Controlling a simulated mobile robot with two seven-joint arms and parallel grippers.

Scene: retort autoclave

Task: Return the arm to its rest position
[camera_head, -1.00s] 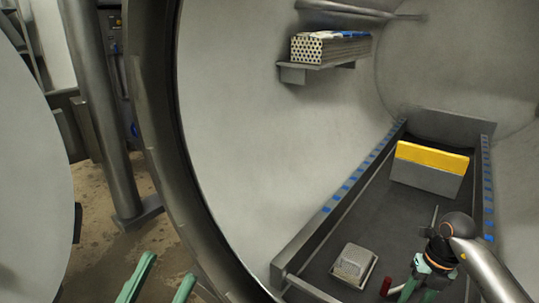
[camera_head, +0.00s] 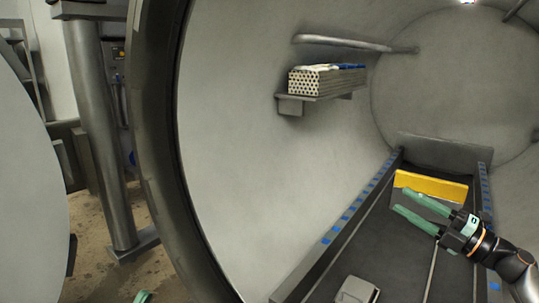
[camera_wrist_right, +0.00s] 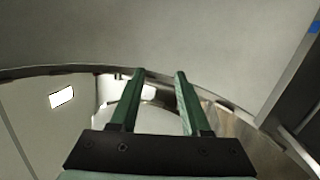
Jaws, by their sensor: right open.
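My right gripper (camera_head: 398,200) is inside the round vessel, raised above the long dark tray (camera_head: 392,247). Its two green fingers are spread apart and point left, with nothing between them. In the right wrist view the same open, empty fingers (camera_wrist_right: 160,73) show against the pale vessel wall and the curved rim. Of my left gripper, only a small green fingertip (camera_head: 142,297) shows at the bottom edge of the head view, so its opening cannot be judged.
A small grey box (camera_head: 357,290) sits at the near end. A perforated box (camera_head: 325,79) rests on a wall shelf (camera_head: 292,104). The vessel's dark rim (camera_head: 160,150) curves on the left.

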